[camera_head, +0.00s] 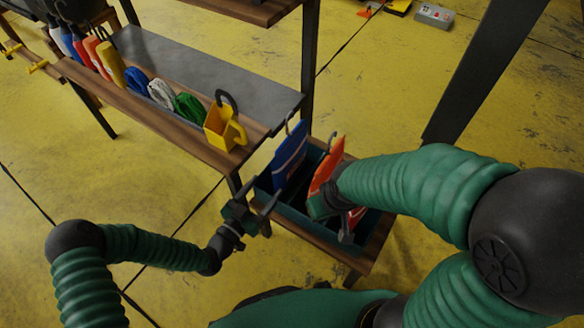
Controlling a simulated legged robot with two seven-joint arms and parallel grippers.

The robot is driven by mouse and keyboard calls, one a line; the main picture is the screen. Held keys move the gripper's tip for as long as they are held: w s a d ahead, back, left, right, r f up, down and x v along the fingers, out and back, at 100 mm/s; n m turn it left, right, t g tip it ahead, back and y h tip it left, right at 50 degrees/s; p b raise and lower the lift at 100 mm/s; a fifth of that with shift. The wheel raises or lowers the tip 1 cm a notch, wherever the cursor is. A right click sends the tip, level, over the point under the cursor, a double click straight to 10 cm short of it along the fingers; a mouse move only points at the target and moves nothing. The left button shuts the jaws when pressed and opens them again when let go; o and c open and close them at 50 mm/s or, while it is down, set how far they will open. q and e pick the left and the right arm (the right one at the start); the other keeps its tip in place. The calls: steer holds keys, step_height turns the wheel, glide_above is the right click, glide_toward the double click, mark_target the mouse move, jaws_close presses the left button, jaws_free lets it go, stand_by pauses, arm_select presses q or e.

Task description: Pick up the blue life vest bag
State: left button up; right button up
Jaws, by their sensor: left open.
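The blue life vest bag (290,157) stands upright, with a dark hook or loop at its top, at the left of a dark teal bin (321,228) on a low wooden shelf. My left gripper (268,208) is open and empty at the bin's near left edge, below and left of the blue bag; I see a gap between them. My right gripper (335,212) is over the right part of the bin, beside an orange bag (327,166). My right arm partly covers it, and its jaws are not clear.
A wooden shelf (180,122) at upper left holds a yellow container (224,126), rolled blue, white and green items, and several upright bottles or bags. Table legs stand behind the bin.

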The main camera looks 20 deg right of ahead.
mark_target(272, 178)
arm_select(q)
steer(key=x, duration=0.2)
steer(key=b+x, duration=0.1)
steer(key=x, duration=0.2)
steer(key=shift+w+a+f+b, duration=0.15)
steer(key=shift+f+b, duration=0.05)
steer(key=shift+b, duration=0.1)
steer(key=b+x, duration=0.3)
steer(key=x, duration=0.3)
steer(key=shift+r, duration=0.15)
jaws_close()
arm_select(e)
steer(key=f, duration=0.5)
steer(key=shift+a+f, duration=0.1)
steer(key=shift+a, duration=0.15)
